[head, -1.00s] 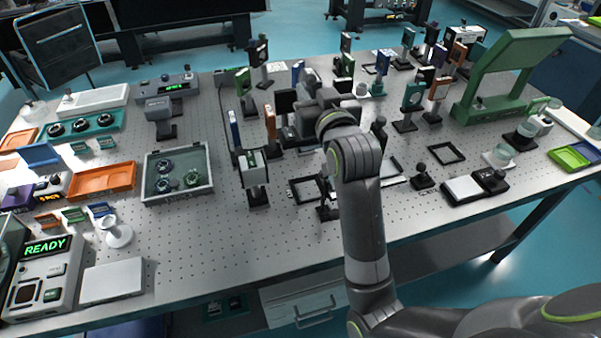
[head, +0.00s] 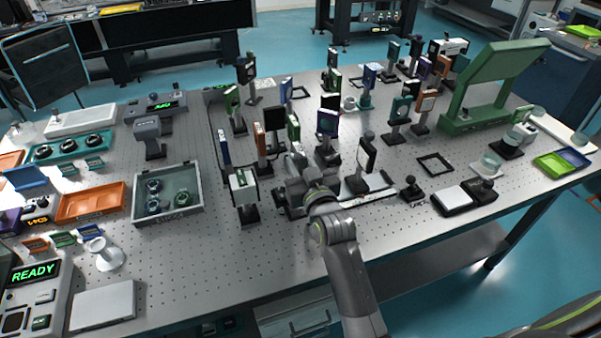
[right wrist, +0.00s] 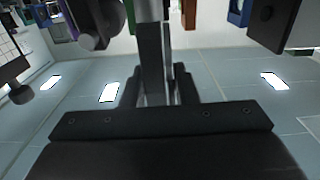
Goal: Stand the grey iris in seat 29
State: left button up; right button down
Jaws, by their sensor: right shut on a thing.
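My right gripper (head: 296,183) is low over the front middle of the table in the head view. It is shut on a grey post (right wrist: 152,62), which stands upright between the fingers in the right wrist view. The top of the held part is cut off there, and my wrist and arm hide most of it in the head view, so I cannot confirm that it is the grey iris. No seat number is readable, so I cannot tell which seat is 29. My left gripper is not in view.
Post-mounted optics crowd close by, including a dark-faced one (head: 366,155) to the right and a white-topped one (head: 243,186) to the left. An empty square black frame (head: 435,164) lies farther right.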

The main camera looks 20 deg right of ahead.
notch_tip(320, 180, down, 3)
jog(key=shift+r, duration=0.1)
jog(key=c, duration=1.1)
grip_release()
jog(key=shift+f, duration=0.25)
